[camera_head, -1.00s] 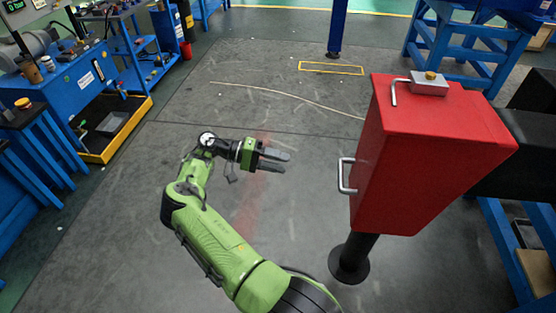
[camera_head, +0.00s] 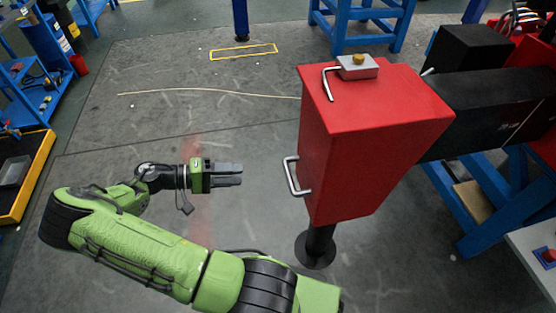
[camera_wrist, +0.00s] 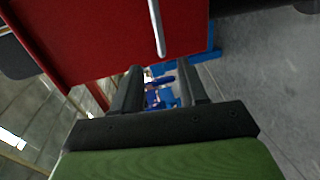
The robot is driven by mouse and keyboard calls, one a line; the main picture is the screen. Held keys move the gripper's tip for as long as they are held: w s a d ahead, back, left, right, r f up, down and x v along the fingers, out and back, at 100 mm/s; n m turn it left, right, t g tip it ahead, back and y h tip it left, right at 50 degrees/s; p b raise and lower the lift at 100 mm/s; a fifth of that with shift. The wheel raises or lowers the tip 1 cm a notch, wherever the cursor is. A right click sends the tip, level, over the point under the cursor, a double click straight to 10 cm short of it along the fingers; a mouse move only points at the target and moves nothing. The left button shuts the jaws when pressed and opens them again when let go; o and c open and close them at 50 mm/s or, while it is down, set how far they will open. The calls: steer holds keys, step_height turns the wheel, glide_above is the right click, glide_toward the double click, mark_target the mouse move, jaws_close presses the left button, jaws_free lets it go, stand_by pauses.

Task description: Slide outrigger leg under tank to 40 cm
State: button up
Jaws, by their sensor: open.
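A red tank (camera_head: 345,155) stands upright on a black leg with a round foot (camera_head: 316,250) in the head view. A black horizontal beam (camera_head: 495,105) runs from its right side. A silver handle (camera_head: 291,177) is on the tank's left face. My gripper (camera_head: 241,175) is open and empty, to the left of the handle and apart from it, with fingers pointing right. In the wrist view the red tank (camera_wrist: 105,35) fills the top, and the silver handle (camera_wrist: 156,25) lies ahead of the open fingers (camera_wrist: 160,85).
A small grey box with a yellow knob (camera_head: 358,66) and a bent lever sits on the tank top. Blue stands (camera_head: 490,190) are at the right. A yellow floor rectangle (camera_head: 243,52) lies behind.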

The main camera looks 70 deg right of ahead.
mark_target(289, 171)
steer(key=b+x, duration=0.3)
steer(key=x, duration=1.3)
steer(key=shift+s+a, duration=0.15)
steer(key=shift+a, duration=0.05)
steer(key=shift+r, duration=0.1)
steer(key=shift+c, duration=0.2)
jaws_close()
